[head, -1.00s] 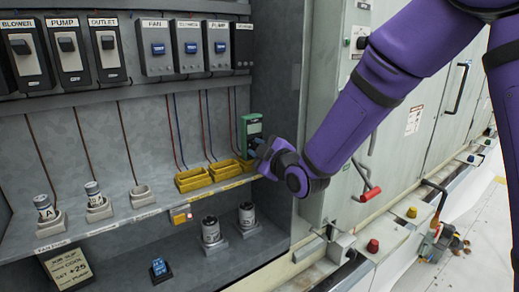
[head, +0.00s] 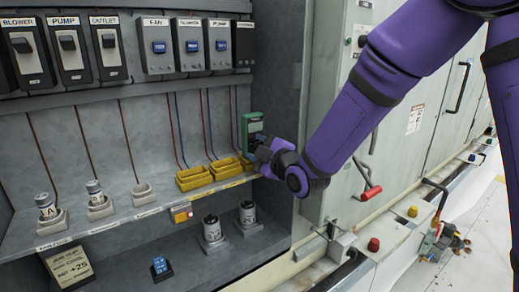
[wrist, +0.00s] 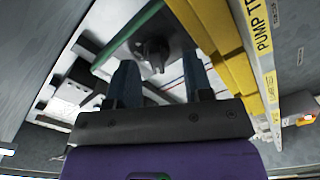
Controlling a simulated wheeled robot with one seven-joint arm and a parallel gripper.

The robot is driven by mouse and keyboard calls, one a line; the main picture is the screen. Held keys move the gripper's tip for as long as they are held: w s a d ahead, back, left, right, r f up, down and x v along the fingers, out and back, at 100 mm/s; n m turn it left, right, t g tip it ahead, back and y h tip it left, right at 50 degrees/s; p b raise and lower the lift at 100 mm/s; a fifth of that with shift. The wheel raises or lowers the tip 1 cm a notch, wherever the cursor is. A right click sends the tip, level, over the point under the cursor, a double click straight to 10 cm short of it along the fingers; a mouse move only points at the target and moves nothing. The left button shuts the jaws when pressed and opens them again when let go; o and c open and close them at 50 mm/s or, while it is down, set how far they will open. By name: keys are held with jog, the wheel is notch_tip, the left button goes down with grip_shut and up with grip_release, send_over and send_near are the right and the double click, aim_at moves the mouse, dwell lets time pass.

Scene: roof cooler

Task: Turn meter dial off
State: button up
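The meter (head: 252,125) is a green-cased unit standing at the right end of the cabinet shelf, beside the yellow trays. In the wrist view its green edge (wrist: 128,35) and a dark dial knob (wrist: 153,52) show just beyond my fingertips. My gripper (wrist: 161,70) is open, with its two dark fingers apart and the dial between and beyond them. I cannot tell whether either finger touches the dial. In the head view my gripper (head: 266,152) is at the meter's lower front and hides that part of it. The dial's marking is not readable.
Yellow trays (head: 195,178) sit on the shelf just left of the meter. The cabinet's right side wall (head: 283,75) is close to my gripper. Labelled switches (head: 158,47) line the wall above. Canisters (head: 211,229) stand on the lower level.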

jog(key=v, duration=1.1)
jog(key=shift+w, duration=0.1)
